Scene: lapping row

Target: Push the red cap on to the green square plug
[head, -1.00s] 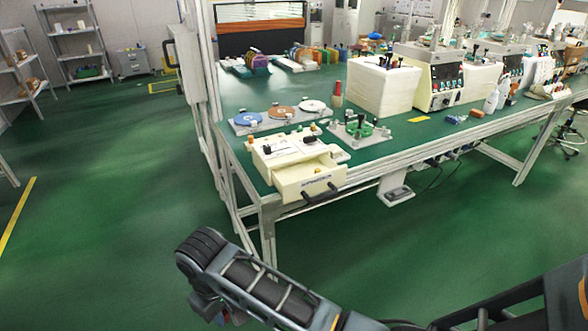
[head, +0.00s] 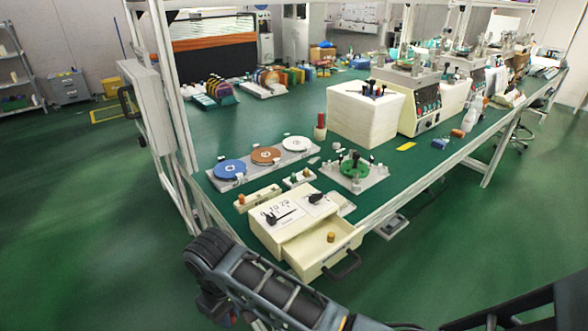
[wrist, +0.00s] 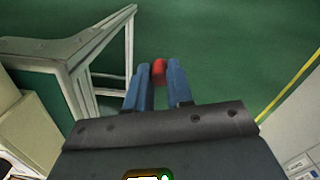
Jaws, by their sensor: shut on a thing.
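In the wrist view, a small red piece, seemingly the red cap (wrist: 159,69), sits between the blue fingertips of my gripper (wrist: 158,80), which is shut on it. It is held in the air, with green floor behind it. In the head view my arm ends low in the picture, in front of the bench, and the cap is not made out there. I cannot pick out the green square plug for certain. A green round part with a dark handle (head: 354,165) stands on a grey plate on the bench.
The green-topped bench (head: 225,132) carries a cream box with an open drawer (head: 325,248) jutting over its near edge. Behind are a plate with blue, brown and white discs (head: 265,156), a red-topped post (head: 320,127) and a white block (head: 365,115). Floor at left is clear.

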